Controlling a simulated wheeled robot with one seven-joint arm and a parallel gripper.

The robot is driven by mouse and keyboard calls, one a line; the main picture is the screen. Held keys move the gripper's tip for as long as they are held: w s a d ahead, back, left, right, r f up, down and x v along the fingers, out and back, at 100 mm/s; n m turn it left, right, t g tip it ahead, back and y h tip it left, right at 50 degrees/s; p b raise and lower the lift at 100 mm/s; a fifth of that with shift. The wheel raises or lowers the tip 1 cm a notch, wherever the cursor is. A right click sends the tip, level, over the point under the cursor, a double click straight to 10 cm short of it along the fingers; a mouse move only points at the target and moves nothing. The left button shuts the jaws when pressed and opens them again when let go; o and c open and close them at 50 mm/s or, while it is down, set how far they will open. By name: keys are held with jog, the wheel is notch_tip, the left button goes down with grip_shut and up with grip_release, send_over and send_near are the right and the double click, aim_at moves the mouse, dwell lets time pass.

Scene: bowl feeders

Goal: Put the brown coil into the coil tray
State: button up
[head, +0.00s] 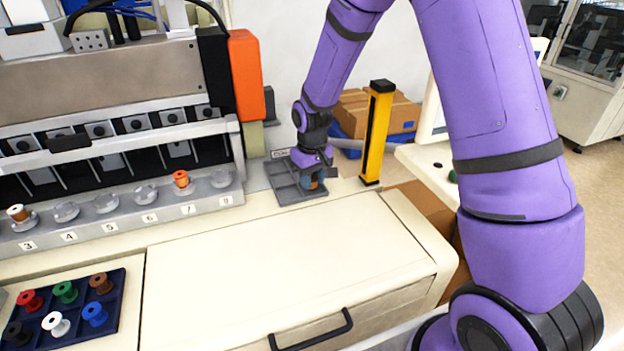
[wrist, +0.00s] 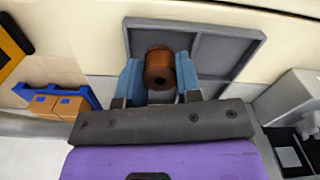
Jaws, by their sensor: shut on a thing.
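The grey tray (head: 284,183) with low dividers lies on the far end of the cream worktop in the head view. My gripper (head: 311,182) is at the tray's right side there. In the wrist view the coil is over one compartment of the grey tray (wrist: 236,36). I cannot tell whether it touches the tray floor.
A yellow post (head: 377,135) stands just right of the tray. A feeder row (head: 120,210) with numbered cups, two holding spools, is at left. A dark blue tray (head: 122,318) with several coloured spools is at bottom left. The cream worktop (head: 280,255) in front is clear.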

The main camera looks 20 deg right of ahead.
jog(key=shift+f, duration=0.2)
jog(key=shift+f, duration=0.15)
jog(key=o, duration=0.8)
jog(key=shift+o, duration=0.5)
jog(key=shift+w+r, duration=0.1)
jog(key=shift+r, duration=0.45)
notch_tip(320, 180, up, 12)
jog(key=shift+f, duration=0.25)
jog(key=s+d+r+m+t, duration=0.1)
jog(key=s+d+r+t, duration=0.25)
jog(key=s+r, duration=1.05)
jog(key=s+d+r+m+t, duration=0.1)
jog(key=s+r, duration=0.1)
jog(key=s, duration=0.6)
jog(key=s+d+r+m, duration=0.1)
jog(key=s+d+r, duration=0.1)
jog(key=s, duration=0.6)
jog(key=shift+s+d+r+t, duration=0.15)
jog(key=shift+d+t, duration=0.05)
jog(key=shift+t, duration=0.15)
